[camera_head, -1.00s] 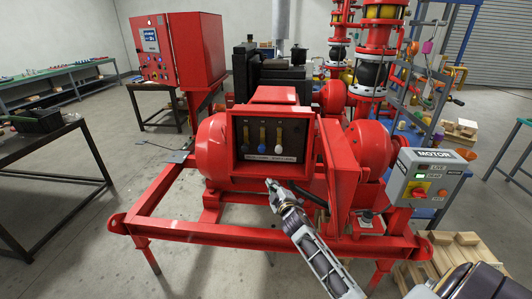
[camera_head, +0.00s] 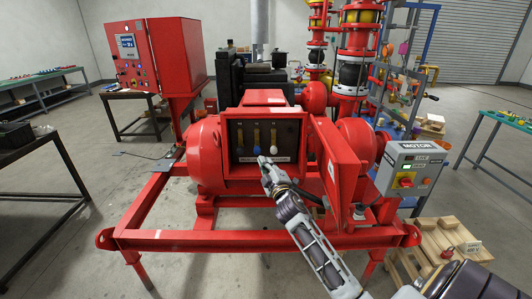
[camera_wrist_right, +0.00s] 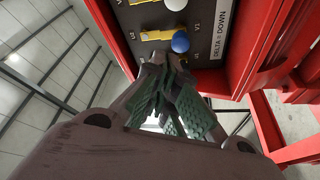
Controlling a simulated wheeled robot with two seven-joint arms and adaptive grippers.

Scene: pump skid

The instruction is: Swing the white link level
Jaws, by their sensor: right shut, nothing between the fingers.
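An open red terminal box (camera_head: 228,140) holds a black panel (camera_head: 247,127) with three upright yellow links side by side. The white link (camera_head: 274,150) is the rightmost, with its white knob at the bottom. In the right wrist view its knob (camera_wrist_right: 174,4) is at the top edge, partly cut off. The blue-knobbed middle link (camera_wrist_right: 180,42) is closer to my fingers in that view. My right gripper (camera_head: 264,160) is shut and empty in front of the panel's lower edge. Its fingertips (camera_wrist_right: 165,60) are just below the blue knob; contact cannot be told. My left gripper is out of view.
The box's red door (camera_head: 340,160) stands open on the right. A label strip (camera_wrist_right: 218,35) reads "DELTA = DOWN". A grey motor box (camera_head: 410,165) stands farther right. The red skid frame (camera_head: 180,237) runs across the front, and a red control cabinet (camera_head: 150,55) stands at back left.

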